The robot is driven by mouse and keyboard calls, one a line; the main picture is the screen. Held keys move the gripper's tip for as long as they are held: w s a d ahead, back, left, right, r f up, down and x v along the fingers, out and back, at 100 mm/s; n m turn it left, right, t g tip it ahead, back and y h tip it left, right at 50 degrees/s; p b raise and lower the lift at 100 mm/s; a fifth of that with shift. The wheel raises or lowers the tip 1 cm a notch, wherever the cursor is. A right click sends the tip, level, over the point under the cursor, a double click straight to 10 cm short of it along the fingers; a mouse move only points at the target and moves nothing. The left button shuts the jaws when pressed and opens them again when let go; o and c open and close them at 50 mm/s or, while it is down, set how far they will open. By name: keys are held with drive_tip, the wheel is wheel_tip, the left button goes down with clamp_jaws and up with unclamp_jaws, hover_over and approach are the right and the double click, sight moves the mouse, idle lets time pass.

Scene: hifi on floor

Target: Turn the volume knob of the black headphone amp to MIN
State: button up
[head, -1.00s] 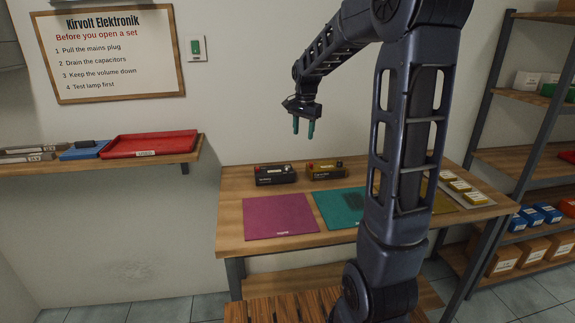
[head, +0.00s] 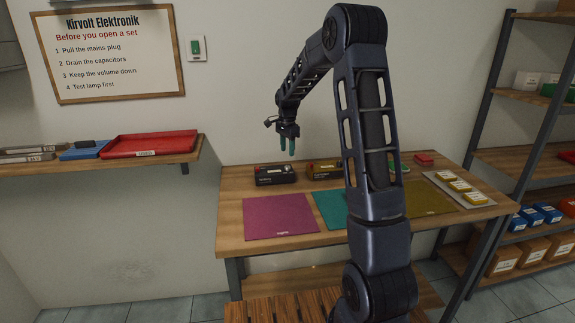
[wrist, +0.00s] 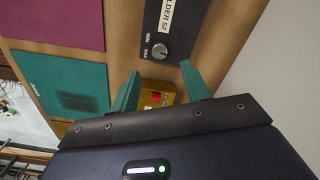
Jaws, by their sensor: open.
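The black device (head: 275,174) sits at the back left of the workbench in the head view. In the wrist view its dark panel (wrist: 178,40) carries a label ending in "LDER S2", a round silver knob (wrist: 159,51) and small markings beside the knob. I cannot tell where the knob points. My gripper (head: 287,147) hangs above the black device, fingers downward.
A yellow-brown device (head: 323,169) stands just right of the black one; it shows in the wrist view with a red part (wrist: 156,97). A magenta mat (head: 280,215) and a teal mat (head: 328,209) lie in front. A wall shelf holds a red tray (head: 150,145).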

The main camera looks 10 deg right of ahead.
sight(287, 167)
wheel_tip(287, 167, down, 8)
drive_tip(key=shift+r, duration=0.2)
drive_tip(key=c, duration=1)
